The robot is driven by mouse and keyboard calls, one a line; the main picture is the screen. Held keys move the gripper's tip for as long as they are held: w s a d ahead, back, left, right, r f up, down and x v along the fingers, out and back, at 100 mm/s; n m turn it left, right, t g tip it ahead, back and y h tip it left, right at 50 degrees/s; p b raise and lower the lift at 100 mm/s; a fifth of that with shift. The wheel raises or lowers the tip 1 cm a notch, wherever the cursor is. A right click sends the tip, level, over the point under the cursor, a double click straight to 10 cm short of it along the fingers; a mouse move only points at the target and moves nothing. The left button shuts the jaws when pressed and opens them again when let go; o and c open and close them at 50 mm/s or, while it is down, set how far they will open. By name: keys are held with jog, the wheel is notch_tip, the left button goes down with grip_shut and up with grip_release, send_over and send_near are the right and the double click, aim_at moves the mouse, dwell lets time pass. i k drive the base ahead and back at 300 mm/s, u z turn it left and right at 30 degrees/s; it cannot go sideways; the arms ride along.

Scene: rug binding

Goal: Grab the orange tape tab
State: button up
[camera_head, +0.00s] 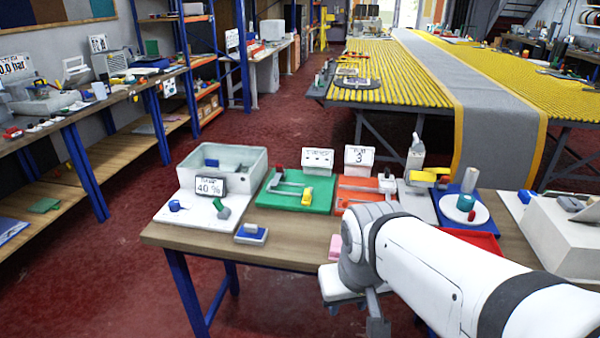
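I cannot pick out an orange tape tab with certainty. An orange board (352,197) lies on the wooden table, partly hidden by my arm. A small yellow-orange piece (423,177) sits on a grey device to its right. A teal roll (465,203) stands on a round white plate over a blue base further right. My white arm reaches in from the lower right, and my gripper (376,322) points down at the table's front edge. Only part of its fingers shows, and I see nothing held.
A green board (284,190) with levers, a pale bin (221,164) and a blue-topped block (251,234) stand left of the arm. A pink block (335,247) lies close to it. A white box (553,238) stands at right.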

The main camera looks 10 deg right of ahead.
aim_at(344, 204)
jog(key=z, duration=0.05)
jog(key=i, duration=1.25)
jog(key=z, duration=0.15)
